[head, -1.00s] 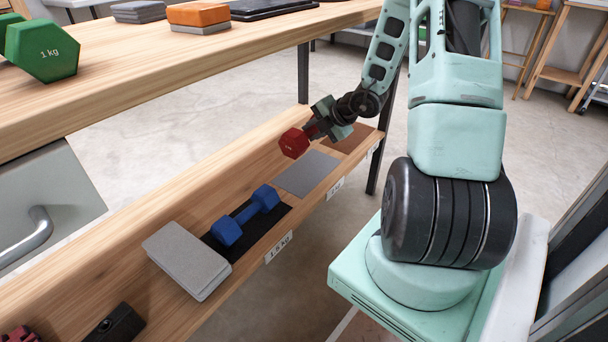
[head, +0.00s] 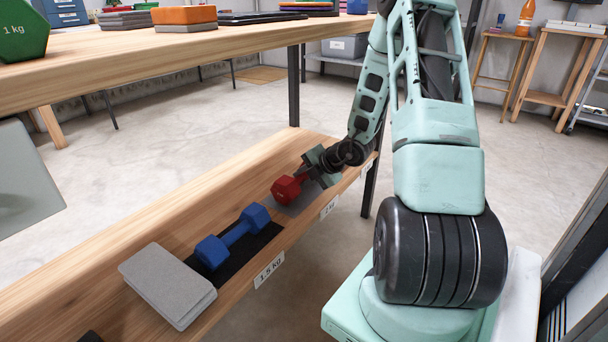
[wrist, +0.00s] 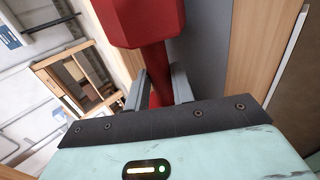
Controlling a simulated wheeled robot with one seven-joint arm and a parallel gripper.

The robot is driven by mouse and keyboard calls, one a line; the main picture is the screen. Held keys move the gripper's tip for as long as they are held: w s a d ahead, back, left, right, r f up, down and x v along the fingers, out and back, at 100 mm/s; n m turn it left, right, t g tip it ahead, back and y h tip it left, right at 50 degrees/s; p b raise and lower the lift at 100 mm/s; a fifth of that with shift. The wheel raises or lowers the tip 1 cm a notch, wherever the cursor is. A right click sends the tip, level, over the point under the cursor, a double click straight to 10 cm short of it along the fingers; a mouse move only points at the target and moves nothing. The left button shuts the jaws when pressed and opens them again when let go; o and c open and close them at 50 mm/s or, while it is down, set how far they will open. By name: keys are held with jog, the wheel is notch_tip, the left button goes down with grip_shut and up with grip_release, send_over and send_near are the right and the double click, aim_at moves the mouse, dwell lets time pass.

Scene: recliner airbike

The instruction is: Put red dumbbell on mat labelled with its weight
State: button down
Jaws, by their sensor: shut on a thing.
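The red dumbbell (head: 286,190) is over the middle part of the lower shelf, at the grey mat (head: 290,210). I cannot tell whether it touches the mat. My gripper (head: 308,180) is shut on its handle. In the wrist view the red head (wrist: 148,20) and handle (wrist: 158,65) show, with the handle between the two fingers. The dumbbell and gripper hide much of the grey mat. A small label (head: 328,208) on the shelf edge stands in front of this mat; its text is too small to read surely. Any weight marking on the red dumbbell is unreadable.
A blue dumbbell (head: 232,237) lies on a black mat (head: 262,240) behind a "1.5 kg" label (head: 269,270). Stacked grey blocks (head: 168,284) sit nearer. The upper tabletop (head: 150,65) overhangs the shelf's left side and holds a green 1 kg dumbbell (head: 20,28).

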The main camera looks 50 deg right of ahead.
jog(key=shift+w+f, duration=0.1)
jog(key=shift+f, duration=0.1)
jog(key=c, duration=1.2)
grip_release()
jog(key=shift+f, duration=0.2)
jog(key=shift+s+r, duration=0.2)
jog(key=shift+r, duration=0.1)
jog(key=p+v, duration=0.6)
jog(key=v, duration=0.5)
jog(key=shift+s+d+r, duration=0.1)
jog(key=shift+s+r, duration=0.1)
jog(key=shift+s, duration=0.1)
